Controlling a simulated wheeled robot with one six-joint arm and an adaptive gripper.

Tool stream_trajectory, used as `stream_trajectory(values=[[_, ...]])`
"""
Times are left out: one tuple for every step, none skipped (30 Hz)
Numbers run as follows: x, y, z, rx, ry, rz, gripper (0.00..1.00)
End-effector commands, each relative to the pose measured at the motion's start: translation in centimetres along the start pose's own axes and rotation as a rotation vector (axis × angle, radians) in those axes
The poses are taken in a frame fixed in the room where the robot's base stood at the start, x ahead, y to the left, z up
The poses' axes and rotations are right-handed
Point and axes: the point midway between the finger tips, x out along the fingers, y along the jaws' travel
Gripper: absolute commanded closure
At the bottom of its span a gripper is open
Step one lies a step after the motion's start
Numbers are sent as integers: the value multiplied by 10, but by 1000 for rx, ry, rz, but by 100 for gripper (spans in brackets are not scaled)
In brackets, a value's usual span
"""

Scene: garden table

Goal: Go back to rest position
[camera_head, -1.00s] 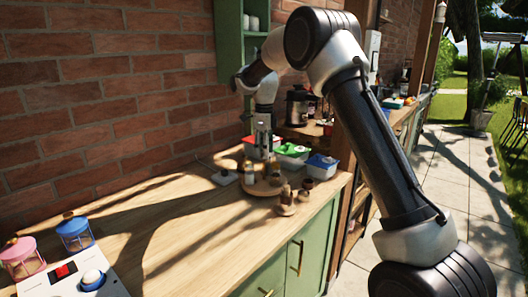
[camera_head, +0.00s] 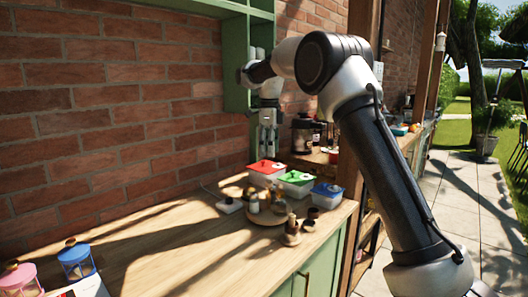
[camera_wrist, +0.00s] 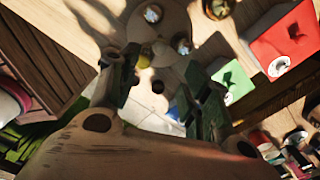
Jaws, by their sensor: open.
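My gripper (camera_head: 268,150) hangs pointing down above the back of the wooden counter (camera_head: 165,240), apart from the things below it. In the wrist view my gripper (camera_wrist: 155,100) has its two fingers spread with nothing held between them. A round wooden tray (camera_head: 262,216) with several small jars and bottles stands below and in front of it. The tray also shows in the wrist view, past the fingers.
A pink lantern (camera_head: 18,278) and a blue lantern (camera_head: 76,262) stand at the front left. A green shelf (camera_head: 236,65) hangs on the brick wall close behind my arm.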

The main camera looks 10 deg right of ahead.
Motion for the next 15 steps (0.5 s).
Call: stream_trajectory(values=[[0, 0, 0, -24, 0, 0, 52], [0, 0, 0, -51, -1, -1, 52], [0, -1, 1, -106, -4, -5, 52], [0, -2, 2, -162, -7, -10, 52], [0, -4, 3, -229, -12, -17, 52], [3, -5, 4, -335, -15, -24, 52], [10, -4, 4, -425, -12, -21, 52], [21, -1, 1, -523, -6, -11, 52], [38, 5, -4, -661, 3, 9, 52], [45, 11, -10, -767, 6, 19, 52], [49, 19, -17, -872, 7, 26, 52], [51, 30, -29, -1010, 6, 30, 52], [50, 38, -39, -1112, 4, 29, 52], [48, 49, -52, -1213, 3, 28, 52], [44, 63, -70, -1345, 0, 21, 52]])
